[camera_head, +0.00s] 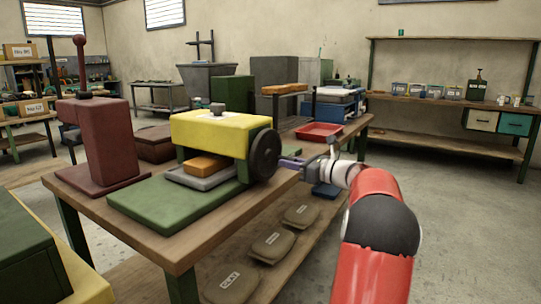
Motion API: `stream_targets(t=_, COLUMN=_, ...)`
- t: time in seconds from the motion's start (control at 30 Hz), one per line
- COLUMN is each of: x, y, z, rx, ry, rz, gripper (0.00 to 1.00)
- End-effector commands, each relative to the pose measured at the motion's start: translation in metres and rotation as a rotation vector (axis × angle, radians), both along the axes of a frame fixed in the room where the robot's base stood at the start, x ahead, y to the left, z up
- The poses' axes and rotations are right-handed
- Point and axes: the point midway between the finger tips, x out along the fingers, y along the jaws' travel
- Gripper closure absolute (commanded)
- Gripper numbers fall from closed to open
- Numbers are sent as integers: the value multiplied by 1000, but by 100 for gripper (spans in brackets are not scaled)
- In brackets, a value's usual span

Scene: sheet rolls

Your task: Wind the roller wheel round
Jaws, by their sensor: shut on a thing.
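The dark roller wheel (265,154) stands upright on the right end of the sheet roller. The roller has a yellow top (213,131) and a green base (170,206) on a wooden table (194,236). My gripper (287,163) reaches in from the right and is shut on the wheel at its right side. The exact spot of the grip is small and partly hidden by the fingers. An orange slab and a grey slab (200,179) lie under the yellow top.
A dark red machine with a lever (104,140) stands left of the roller. A red tray (318,132) sits on a table behind my gripper. Clay bags (271,246) lie on the shelf below. The floor (465,215) at the right is clear.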

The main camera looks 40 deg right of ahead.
Motion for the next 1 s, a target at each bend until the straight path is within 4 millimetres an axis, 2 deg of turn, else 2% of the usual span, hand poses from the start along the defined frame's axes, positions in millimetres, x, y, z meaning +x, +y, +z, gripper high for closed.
stream_targets(t=0.13, x=3, y=-3, z=14, rx=-1, ry=-5, rz=1, gripper=100)
stream_targets(t=0.37, x=3, y=-4, z=23, rx=-1, ry=-5, rz=2, gripper=100)
stream_targets(t=0.6, x=2, y=-4, z=42, rx=-3, ry=-8, rz=2, gripper=100)
stream_targets(t=1.0, x=-3, y=0, z=61, rx=-4, ry=-7, rz=1, gripper=100)
